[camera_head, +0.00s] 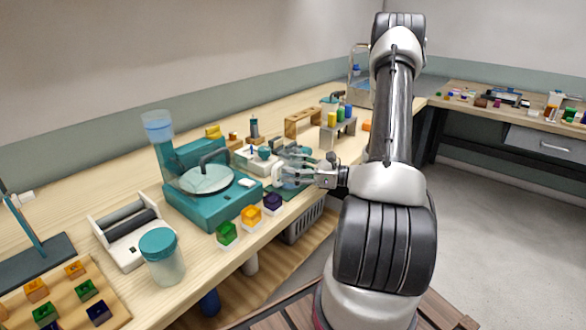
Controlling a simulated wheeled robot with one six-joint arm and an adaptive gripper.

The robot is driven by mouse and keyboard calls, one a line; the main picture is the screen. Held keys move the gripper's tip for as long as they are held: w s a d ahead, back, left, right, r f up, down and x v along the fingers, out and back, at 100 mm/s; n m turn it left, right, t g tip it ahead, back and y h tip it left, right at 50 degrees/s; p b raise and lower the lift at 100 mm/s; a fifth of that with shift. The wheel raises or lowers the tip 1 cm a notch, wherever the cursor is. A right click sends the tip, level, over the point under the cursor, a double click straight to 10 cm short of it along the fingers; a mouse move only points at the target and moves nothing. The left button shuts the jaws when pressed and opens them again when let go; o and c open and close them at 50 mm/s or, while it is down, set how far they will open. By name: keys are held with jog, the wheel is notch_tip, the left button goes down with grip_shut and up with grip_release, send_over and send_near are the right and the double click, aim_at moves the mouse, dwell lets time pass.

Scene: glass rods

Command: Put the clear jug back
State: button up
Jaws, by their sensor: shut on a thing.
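My gripper (284,168) reaches left over the bench, just right of the teal machine (184,206). It is shut on a small see-through thing with a teal tint, which I take for the clear jug (290,178). The fingers cover much of the jug, and its outline is hard to make out. I cannot tell whether its base touches the bench.
A jar with a teal lid (163,262) stands near the front edge beside a white roller stand (126,232). Several coloured blocks (250,215) line the machine's front. A grey stand with bottles (340,132) is behind my gripper. A clear cylinder (158,128) tops the machine.

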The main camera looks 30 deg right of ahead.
jog(key=o, duration=1.2)
jog(key=shift+c, duration=0.2)
jog(key=v, duration=1.1)
jog(key=s+a+r+n+g+h, duration=0.1)
jog(key=s+a+r+n+g, duration=0.35)
jog(key=a+n+g, duration=0.2)
jog(key=s+a+r+n+g+h, duration=0.1)
jog(key=s+a+r+n+g, duration=0.3)
jog(key=a+r+n+g, duration=0.3)
jog(key=s+r+n+t+h, duration=0.4)
jog(key=s+r+n+h, duration=0.3)
jog(key=n, duration=0.7)
jog(key=shift+d+r+t+h, duration=0.4)
jog(key=shift+r+h, duration=0.6)
jog(key=shift+h, duration=0.6)
